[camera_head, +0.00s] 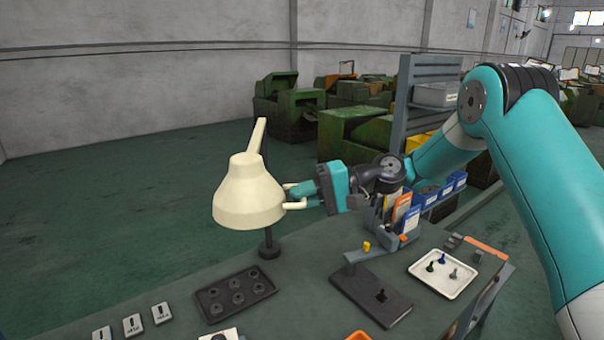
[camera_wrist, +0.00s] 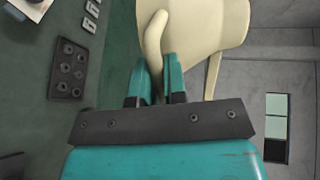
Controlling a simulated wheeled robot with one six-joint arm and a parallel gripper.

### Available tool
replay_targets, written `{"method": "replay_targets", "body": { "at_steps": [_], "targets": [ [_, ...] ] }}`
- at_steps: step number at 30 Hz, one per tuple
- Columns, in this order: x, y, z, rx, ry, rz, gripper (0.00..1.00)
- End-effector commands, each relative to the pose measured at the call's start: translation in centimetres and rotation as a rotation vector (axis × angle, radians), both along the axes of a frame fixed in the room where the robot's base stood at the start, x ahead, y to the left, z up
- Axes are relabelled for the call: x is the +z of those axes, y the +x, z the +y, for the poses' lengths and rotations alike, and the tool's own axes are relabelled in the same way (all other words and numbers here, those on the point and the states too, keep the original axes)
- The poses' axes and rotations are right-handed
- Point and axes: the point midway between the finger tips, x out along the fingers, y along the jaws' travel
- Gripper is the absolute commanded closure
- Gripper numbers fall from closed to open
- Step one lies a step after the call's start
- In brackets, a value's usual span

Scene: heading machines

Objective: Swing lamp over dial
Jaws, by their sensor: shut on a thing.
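The cream lamp shade (camera_head: 248,195) hangs above the bench on a cream arm (camera_head: 257,137) fixed to a dark upright post with a round foot. My gripper (camera_head: 304,194) is at the right side of the shade. In the wrist view my gripper (camera_wrist: 156,75) has its teal fingers on either side of the lamp's cream handle (camera_wrist: 153,45) and is shut on it. The shade (camera_wrist: 205,22) fills the top of that view. A dark stand with a flat base (camera_head: 371,296) is on the bench, to the right of the lamp. I cannot make out a dial face.
A white tray with small pegs (camera_head: 443,273) is at the right. Bins (camera_head: 428,193) and a grey rack stand behind my arm. Floor to the left is free.

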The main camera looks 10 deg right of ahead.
Motion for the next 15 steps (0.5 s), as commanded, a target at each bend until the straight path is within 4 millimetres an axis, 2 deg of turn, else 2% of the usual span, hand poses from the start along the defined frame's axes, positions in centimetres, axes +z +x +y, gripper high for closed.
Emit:
{"method": "replay_targets", "body": {
  "at_steps": [1, 15],
  "targets": [
    [0.56, 0.02, 0.01, 0.012, 0.001, 0.002, 1.0],
    [-0.05, 0.05, -0.05, 0.049, -0.002, 0.0, 1.0]
  ]
}}
